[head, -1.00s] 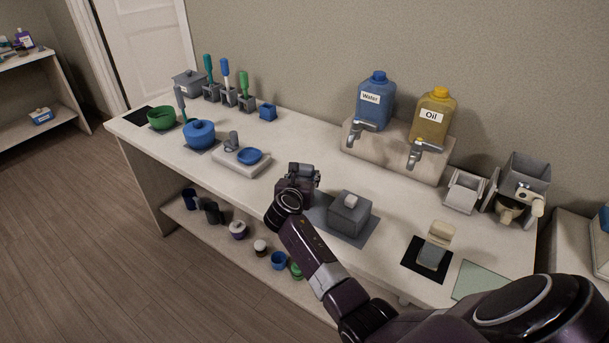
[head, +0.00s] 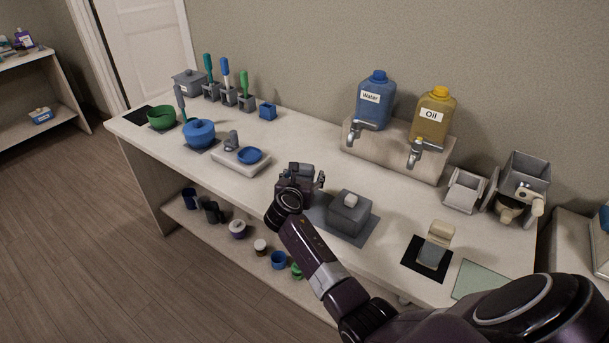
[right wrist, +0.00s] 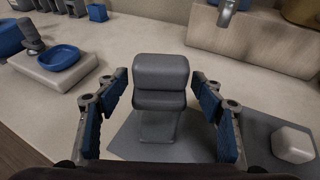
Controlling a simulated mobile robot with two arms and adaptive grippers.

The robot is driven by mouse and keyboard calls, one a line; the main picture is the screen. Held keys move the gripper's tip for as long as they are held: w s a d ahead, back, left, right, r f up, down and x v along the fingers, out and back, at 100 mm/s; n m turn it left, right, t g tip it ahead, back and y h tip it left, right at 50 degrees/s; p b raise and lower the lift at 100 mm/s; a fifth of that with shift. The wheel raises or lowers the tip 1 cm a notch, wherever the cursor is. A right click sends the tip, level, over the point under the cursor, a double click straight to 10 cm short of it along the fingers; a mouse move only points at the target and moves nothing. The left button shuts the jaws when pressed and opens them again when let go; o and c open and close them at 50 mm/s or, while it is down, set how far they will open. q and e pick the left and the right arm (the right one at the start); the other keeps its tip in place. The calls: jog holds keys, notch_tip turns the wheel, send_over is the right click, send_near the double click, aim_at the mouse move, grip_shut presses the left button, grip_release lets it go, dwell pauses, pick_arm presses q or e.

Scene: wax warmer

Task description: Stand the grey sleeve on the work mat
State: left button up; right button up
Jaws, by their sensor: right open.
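The grey sleeve (right wrist: 160,75) has a rounded, blocky top above a narrower body. It appears to stand upright on the grey work mat (right wrist: 265,128), left of the box with a white knob. My right gripper (right wrist: 160,84) is open, with one blue-padded finger on each side of it and a gap on both sides. In the head view my right gripper (head: 303,177) is over the left end of the mat (head: 369,231) and mostly hides the sleeve. My left gripper is not in view.
The grey box with the white knob (head: 347,216) stands close right of the gripper. A scale with a blue dish (head: 249,156) is to the left. Water (head: 374,106) and oil (head: 431,122) jugs stand behind. A beige-topped item (head: 438,246) is on a black mat.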

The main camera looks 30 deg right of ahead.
jog(key=shift+s+a+r+p, duration=0.25)
jog(key=shift+s+a+p, duration=0.05)
jog(key=shift+p, duration=0.2)
jog(key=shift+p+v, duration=2)
jog(key=shift+v, duration=0.2)
jog(key=v, duration=0.2)
jog(key=shift+s+a+p, duration=0.25)
jog(key=shift+s+p, duration=0.05)
jog(key=shift+p, duration=0.05)
jog(key=shift+a, duration=0.1)
jog(key=v, duration=1.2)
